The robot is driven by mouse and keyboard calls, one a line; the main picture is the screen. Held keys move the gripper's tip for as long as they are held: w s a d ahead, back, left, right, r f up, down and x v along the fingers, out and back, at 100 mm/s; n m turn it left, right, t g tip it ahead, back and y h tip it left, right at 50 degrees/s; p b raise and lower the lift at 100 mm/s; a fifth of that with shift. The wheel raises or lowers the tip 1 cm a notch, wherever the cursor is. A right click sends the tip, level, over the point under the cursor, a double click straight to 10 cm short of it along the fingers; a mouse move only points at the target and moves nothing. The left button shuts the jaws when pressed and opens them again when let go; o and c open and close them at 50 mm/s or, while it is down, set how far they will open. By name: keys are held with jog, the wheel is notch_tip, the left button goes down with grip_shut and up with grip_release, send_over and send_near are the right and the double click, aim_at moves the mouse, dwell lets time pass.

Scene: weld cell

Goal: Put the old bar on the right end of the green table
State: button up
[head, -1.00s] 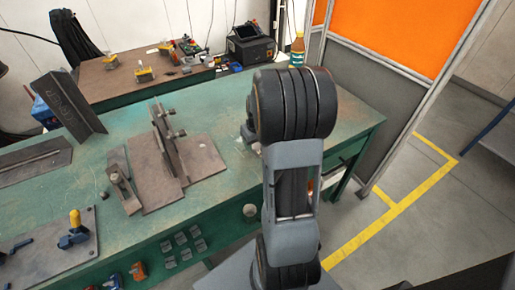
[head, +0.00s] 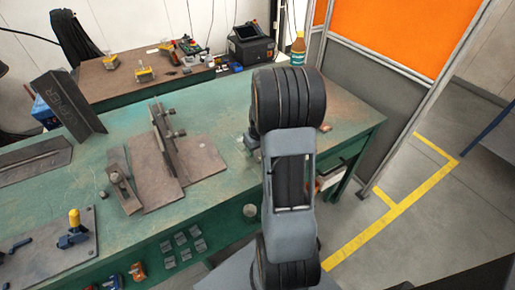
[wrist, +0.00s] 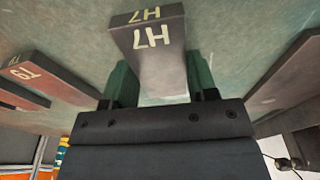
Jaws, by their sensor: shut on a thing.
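A grey-brown bar marked H7 (wrist: 152,38) shows in the wrist view, between the two green fingers of my gripper (wrist: 161,84), which is shut on it. Whether the bar touches the green table top (wrist: 235,30) below it I cannot tell. In the head view my arm hides the gripper and this bar over the right part of the green table (head: 225,105). A rusty, reddish bar marked T9 (wrist: 50,78) lies on the table to the left in the wrist view, apart from the held bar. Another dark red bar (wrist: 20,97) lies beside it.
A steel fixture with plates (head: 160,170) stands left of my arm. A bottle (head: 298,48) is behind the table, by the orange screen (head: 400,35). Some table top right of my arm is bare. An angled steel piece (head: 72,105) stands further left.

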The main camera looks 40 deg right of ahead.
jog(key=o, duration=1.3)
jog(key=shift+f, duration=0.1)
jog(key=shift+o, duration=0.2)
notch_tip(320, 180, up, 11)
jog(key=s+p, duration=0.1)
jog(key=s, duration=0.1)
jog(key=s+a+r, duration=0.1)
jog(key=s+a, duration=0.2)
jog(key=a, duration=0.4)
jog(key=s+a+r+n+t, duration=0.1)
jog(key=s+a+r, duration=0.1)
jog(key=a, duration=0.5)
jog(key=s+a+r, duration=0.1)
jog(key=s+a, duration=0.4)
jog(key=a, duration=0.2)
jog(key=shift+r+n, duration=0.3)
jog(key=shift+r, duration=0.05)
jog(key=shift+d, duration=0.1)
